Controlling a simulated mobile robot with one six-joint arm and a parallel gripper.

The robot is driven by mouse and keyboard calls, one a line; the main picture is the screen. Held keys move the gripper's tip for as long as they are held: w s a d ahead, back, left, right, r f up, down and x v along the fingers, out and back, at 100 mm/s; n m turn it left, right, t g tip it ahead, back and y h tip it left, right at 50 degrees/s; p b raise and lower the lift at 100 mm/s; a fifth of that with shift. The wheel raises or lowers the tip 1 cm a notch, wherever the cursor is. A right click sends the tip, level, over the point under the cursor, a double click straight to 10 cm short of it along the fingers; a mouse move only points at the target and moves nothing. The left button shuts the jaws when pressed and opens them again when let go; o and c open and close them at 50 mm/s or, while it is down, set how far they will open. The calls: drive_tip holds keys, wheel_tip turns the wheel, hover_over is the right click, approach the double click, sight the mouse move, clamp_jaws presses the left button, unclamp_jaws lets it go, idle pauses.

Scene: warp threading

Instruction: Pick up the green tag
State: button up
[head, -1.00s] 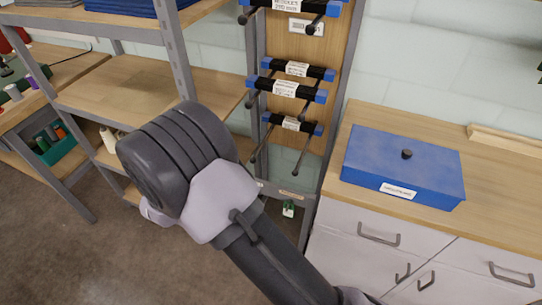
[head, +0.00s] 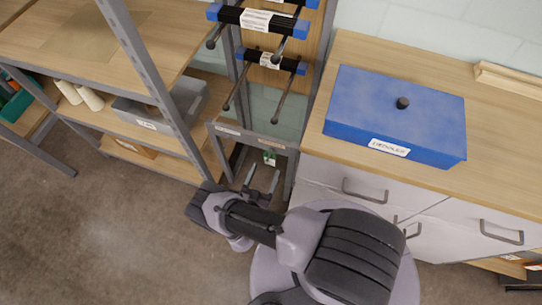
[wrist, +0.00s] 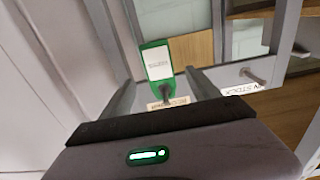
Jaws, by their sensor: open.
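The green tag (head: 269,158) hangs low inside a narrow grey frame, between the shelf and the drawer cabinet. In the wrist view the green tag (wrist: 157,62) has a white printed face and a green border. A dark peg or hook shows at its lower end. My gripper (head: 263,174) is open and empty, just in front of and below the tag in the head view. In the wrist view its two fingers point toward the tag, one on each side of it. I cannot tell the exact distance left between them, and no contact shows.
The grey frame (head: 226,133) has posts close on both sides. Above hang black bars with blue ends (head: 270,60) on protruding pegs. A shelf with a grey bin (head: 190,105) stands at left. A cabinet with a blue box (head: 395,112) stands at right. The floor (head: 110,235) at left is clear.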

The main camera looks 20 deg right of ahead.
sight(272, 153)
drive_tip(key=b+x, duration=0.3)
drive_tip(key=x, duration=0.6)
drive_tip(key=shift+d, duration=0.15)
drive_tip(key=shift+w, duration=0.1)
drive_tip(key=c, duration=1.4)
